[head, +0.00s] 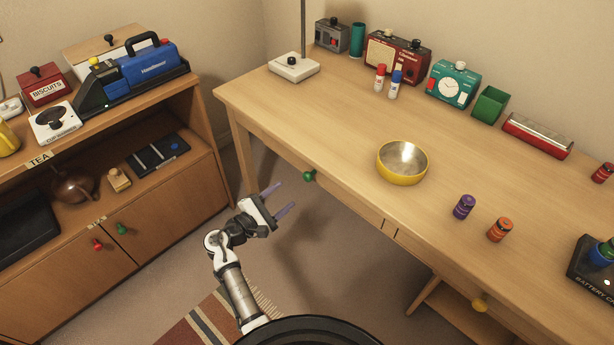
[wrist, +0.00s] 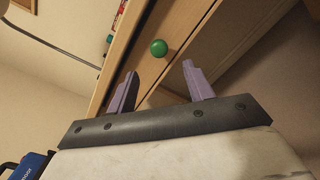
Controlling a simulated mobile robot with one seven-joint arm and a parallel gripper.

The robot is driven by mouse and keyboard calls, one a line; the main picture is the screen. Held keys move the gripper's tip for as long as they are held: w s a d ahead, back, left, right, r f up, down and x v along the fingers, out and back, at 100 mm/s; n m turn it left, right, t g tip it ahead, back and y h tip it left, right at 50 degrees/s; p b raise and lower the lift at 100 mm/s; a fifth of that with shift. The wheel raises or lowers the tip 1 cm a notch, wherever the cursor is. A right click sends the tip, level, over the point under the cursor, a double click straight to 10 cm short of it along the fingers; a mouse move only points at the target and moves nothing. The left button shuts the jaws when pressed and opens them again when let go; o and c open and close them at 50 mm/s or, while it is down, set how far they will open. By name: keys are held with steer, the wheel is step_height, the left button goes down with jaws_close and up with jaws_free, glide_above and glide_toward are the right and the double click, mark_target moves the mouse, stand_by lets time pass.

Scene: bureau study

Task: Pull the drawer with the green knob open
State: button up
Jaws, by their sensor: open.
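The green knob (head: 309,175) is on the front of a drawer in the light wooden desk, left part of its front edge. The drawer front (head: 340,196) looks flush with the desk. In the wrist view the green knob (wrist: 159,48) shows ahead of my gripper, between the lines of its two fingers but beyond their tips. My gripper (head: 279,198) is open and empty, a little left of the knob and apart from it. Its two purple fingers (wrist: 158,82) are spread in the wrist view. Another green knob (head: 122,229) is on a door of the low cabinet at left.
The desk top holds a yellow bowl (head: 402,163), a purple can (head: 464,207) and an orange can (head: 500,230). A yellow knob (head: 480,304) is on another drawer to the right. The cabinet (head: 150,240) stands at left; open floor lies between it and the desk.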

mark_target(305, 179)
steer(key=p+x, duration=0.1)
steer(key=x, duration=1)
steer(key=shift+a, duration=0.1)
jaws_close()
